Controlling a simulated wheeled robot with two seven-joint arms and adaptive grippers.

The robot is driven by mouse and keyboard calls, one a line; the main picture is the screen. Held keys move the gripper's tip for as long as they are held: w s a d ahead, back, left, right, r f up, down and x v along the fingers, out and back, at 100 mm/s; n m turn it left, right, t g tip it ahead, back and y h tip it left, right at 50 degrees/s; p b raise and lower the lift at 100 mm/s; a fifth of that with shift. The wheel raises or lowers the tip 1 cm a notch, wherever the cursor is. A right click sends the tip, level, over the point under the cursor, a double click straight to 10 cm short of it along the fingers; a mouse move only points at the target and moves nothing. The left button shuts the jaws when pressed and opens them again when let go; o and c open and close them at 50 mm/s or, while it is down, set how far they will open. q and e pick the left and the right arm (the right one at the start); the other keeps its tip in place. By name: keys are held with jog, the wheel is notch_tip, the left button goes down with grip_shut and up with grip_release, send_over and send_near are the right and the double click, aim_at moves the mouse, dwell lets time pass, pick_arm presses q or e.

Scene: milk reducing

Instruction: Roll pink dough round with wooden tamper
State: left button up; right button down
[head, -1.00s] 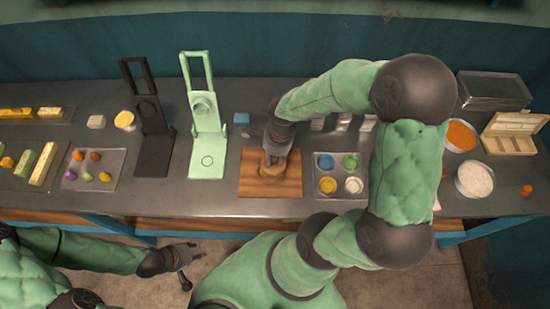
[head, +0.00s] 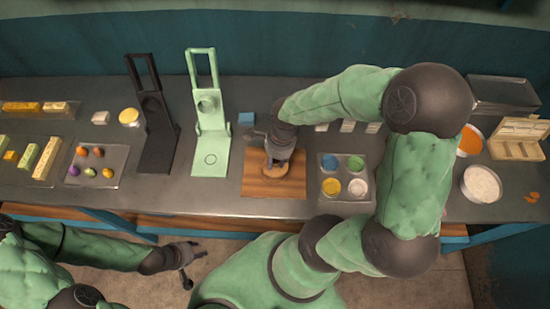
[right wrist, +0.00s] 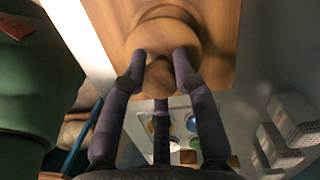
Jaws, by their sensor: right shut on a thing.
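The wooden tamper (head: 297,167) stands on the wooden board (head: 260,187) at the middle of the counter. My right gripper (head: 277,160) is over the board and shut on the tamper. In the right wrist view, the gripper's fingers (right wrist: 160,80) close around the tamper's handle, and its round wooden base (right wrist: 143,32) is against the board (right wrist: 222,20). I see no pink dough; the spot under the tamper is hidden. My left gripper (head: 187,262) is empty in front of the counter, low over the floor, with its fingers apart.
A black press (head: 157,125) and a green press (head: 210,140) stand left of the board. A tray with colored cups (head: 343,195) sits close on its right. A tray of small colored balls (head: 97,182) is farther left. A white-filled bowl (head: 482,184) is right.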

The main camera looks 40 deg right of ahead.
jog(key=shift+s+d, duration=0.3)
jog(key=shift+w+d, duration=0.15)
jog(key=shift+d, duration=0.15)
jog(key=shift+w+f+b, duration=0.1)
jog(key=shift+w+b, duration=0.15)
jog(key=shift+b, duration=0.1)
jog(key=shift+w, duration=0.25)
jog(key=shift+a, duration=0.3)
jog(key=shift+s+a, duration=0.1)
jog(key=shift+a, duration=0.2)
jog(key=shift+s, duration=0.45)
jog(key=shift+s+d, duration=0.1)
jog(key=shift+d, duration=0.25)
jog(key=shift+d+b, duration=0.25)
jog(key=shift+b, duration=0.05)
